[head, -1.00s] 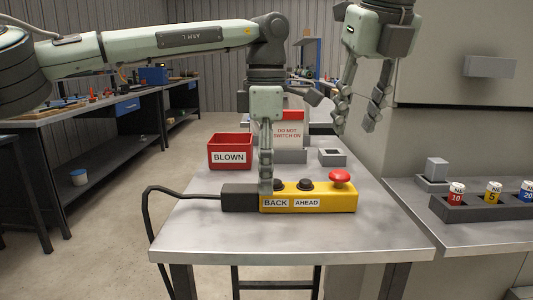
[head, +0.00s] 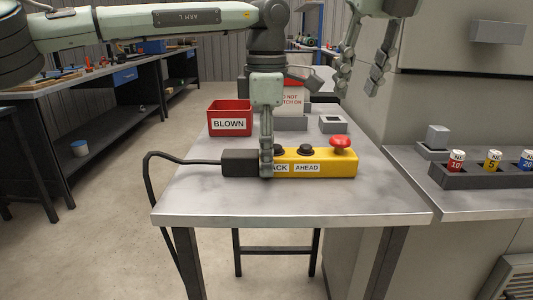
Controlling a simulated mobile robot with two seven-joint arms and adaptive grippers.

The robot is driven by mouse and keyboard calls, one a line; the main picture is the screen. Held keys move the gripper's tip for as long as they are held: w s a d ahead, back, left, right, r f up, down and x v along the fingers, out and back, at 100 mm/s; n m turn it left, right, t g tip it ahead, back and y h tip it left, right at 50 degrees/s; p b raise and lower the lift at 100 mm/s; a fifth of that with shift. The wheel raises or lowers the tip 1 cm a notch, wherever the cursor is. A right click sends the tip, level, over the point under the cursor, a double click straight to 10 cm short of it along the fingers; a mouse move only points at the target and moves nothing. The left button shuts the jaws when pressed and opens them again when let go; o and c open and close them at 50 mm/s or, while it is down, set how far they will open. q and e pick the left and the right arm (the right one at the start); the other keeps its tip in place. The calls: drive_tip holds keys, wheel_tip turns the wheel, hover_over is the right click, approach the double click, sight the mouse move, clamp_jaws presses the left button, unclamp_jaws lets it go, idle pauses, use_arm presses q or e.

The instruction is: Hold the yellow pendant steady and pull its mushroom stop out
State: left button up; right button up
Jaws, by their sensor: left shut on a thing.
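The yellow pendant (head: 335,164) lies on the grey table, with a black cable end (head: 239,163) at its left. Its red mushroom stop (head: 340,142) stands on top near the right end. Two dark buttons sit left of the stop, above the labels BACK and AHEAD. My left gripper (head: 267,163) points down and is shut on the pendant near its left end, covering part of the BACK label. My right gripper (head: 358,80) hangs above and behind the pendant, up and right of the stop, with its fingers apart and nothing between them.
A red BLOWN bin (head: 230,119) stands behind on the table (head: 200,205). A DO NOT SWITCH ON sign (head: 293,101) and a small grey box (head: 333,124) are behind the pendant. A rack (head: 480,177) of coloured fuses stands on the right counter. The table's front is clear.

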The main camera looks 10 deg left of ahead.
sight(341, 137)
use_arm(q)
drive_tip(key=c, duration=0.5)
clamp_jaws()
use_arm(e)
drive_tip(key=o, duration=0.4)
drive_tip(key=shift+s+a, duration=0.1)
drive_tip(key=shift+o, duration=0.4)
drive_tip(key=shift+s+r, duration=0.3)
drive_tip(key=x, duration=1)
drive_tip(key=shift+w+d+f, duration=0.2)
drive_tip(key=shift+w+f, duration=0.1)
drive_tip(key=shift+w, duration=0.05)
clamp_jaws()
